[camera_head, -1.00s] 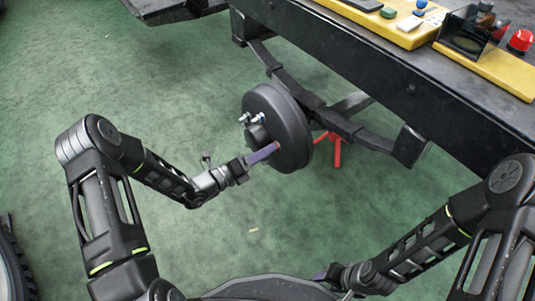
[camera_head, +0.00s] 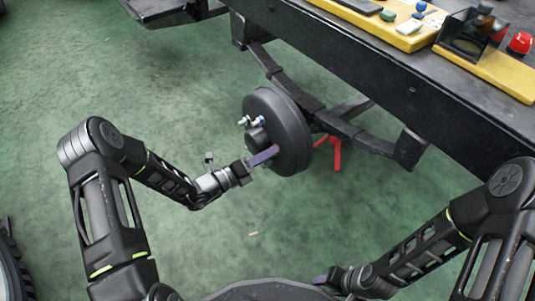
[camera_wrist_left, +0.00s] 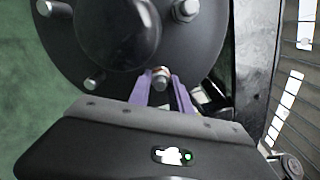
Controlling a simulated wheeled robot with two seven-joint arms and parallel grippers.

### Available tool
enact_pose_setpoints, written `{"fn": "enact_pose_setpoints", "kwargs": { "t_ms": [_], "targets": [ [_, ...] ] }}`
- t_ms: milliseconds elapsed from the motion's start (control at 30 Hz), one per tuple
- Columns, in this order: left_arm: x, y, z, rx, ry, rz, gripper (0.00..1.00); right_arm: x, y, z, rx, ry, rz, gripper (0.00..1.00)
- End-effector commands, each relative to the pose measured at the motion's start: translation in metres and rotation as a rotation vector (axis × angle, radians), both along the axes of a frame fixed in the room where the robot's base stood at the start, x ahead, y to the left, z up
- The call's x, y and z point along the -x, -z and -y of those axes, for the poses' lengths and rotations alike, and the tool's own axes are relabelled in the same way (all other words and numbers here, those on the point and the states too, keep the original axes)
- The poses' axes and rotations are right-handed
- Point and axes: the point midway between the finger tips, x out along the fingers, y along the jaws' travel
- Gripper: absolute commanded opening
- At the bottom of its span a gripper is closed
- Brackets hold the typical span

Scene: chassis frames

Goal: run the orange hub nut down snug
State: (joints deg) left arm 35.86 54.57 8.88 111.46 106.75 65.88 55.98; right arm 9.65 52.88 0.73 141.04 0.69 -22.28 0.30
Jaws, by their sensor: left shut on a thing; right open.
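The black wheel hub (camera_head: 290,135) faces left on the axle in the head view. Its round face (camera_wrist_left: 205,45) fills the top of the left wrist view, with a dark centre cap (camera_wrist_left: 117,30) and silver studs around it. My left gripper (camera_head: 272,153) reaches the hub's lower face. In the wrist view its purple fingers (camera_wrist_left: 161,92) are shut on the orange hub nut (camera_wrist_left: 161,71), which sits at the lower stud. Only a little orange shows, and how far the nut is seated is unclear. My right gripper (camera_head: 322,279) is open, low at the picture's bottom, away from the hub.
A dark chassis frame (camera_head: 440,105) runs above and right of the hub. A red stand (camera_head: 336,150) is behind it. Yellow trays (camera_head: 400,35) with small parts and a red button (camera_head: 520,43) sit on top. Green floor left of the hub is clear.

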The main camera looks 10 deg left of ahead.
Motion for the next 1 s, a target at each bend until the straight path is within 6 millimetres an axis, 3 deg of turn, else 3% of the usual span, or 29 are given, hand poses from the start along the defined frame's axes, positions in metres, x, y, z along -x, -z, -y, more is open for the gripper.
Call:
{"fn": "enact_pose_setpoints", "kwargs": {
  "t_ms": [467, 1000],
  "targets": [
    [0.001, 0.000, 0.000, -0.067, -0.001, 0.053, 0.00, 0.001, -0.006, 0.000, 0.001, 0.000, -0.001, 0.46],
    [0.001, -0.001, -0.001, -0.397, 0.001, 0.326, 0.00, 0.005, -0.026, -0.001, 0.005, -0.003, -0.003, 0.46]
  ]
}}
